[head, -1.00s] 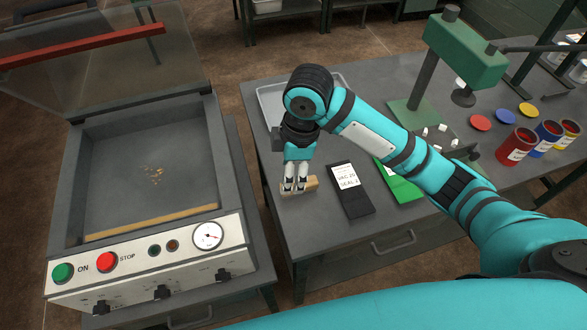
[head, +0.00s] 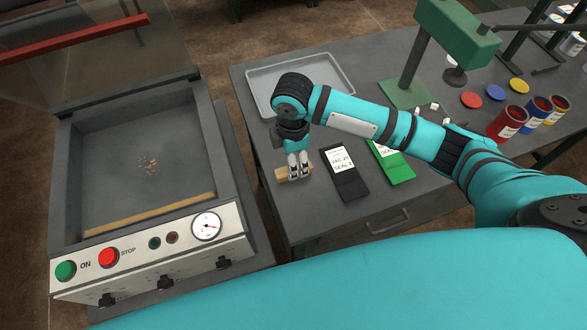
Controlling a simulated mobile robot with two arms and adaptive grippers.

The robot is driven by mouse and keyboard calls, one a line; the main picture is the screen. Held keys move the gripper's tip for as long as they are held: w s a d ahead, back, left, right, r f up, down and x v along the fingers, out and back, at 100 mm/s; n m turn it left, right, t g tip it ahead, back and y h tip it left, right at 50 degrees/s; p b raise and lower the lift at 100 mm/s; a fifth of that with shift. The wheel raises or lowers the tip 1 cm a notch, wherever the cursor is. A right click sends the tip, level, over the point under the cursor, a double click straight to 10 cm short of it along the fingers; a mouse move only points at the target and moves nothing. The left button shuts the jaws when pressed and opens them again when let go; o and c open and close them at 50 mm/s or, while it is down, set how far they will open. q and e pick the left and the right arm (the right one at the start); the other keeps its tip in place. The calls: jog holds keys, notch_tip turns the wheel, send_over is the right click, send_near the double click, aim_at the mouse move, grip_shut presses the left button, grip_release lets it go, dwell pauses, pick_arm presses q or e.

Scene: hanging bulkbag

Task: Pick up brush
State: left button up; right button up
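The brush (head: 281,175) looks like a small tan wooden block lying on the grey table, left of the black pouch. My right gripper (head: 298,174) points down at it, with its two light fingertips close together over the brush's middle and right part. The fingers hide part of the brush, so I cannot tell whether they are closed on it. My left gripper is not in view.
The black pouch (head: 346,175) and green pouch (head: 392,162) lie to the right. A grey tray (head: 262,75) is behind my wrist. A green press (head: 455,35) and open paint cans (head: 507,123) stand farther right. The vacuum sealer (head: 130,250), lid raised, holds crumbs (head: 147,166).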

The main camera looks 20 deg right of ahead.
jog(key=shift+f, duration=0.2)
jog(key=shift+f+p, duration=0.35)
jog(key=shift+f, duration=0.05)
notch_tip(320, 180, down, 4)
jog(key=shift+w+d+r+p, duration=0.15)
jog(key=shift+r+p, duration=0.05)
jog(key=shift+p, duration=0.35)
jog(key=shift+f, duration=0.3)
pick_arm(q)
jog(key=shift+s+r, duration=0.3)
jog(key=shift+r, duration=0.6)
pick_arm(e)
jog(key=shift+c, duration=0.4)
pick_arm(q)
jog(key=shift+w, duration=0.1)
pick_arm(e)
grip_shut()
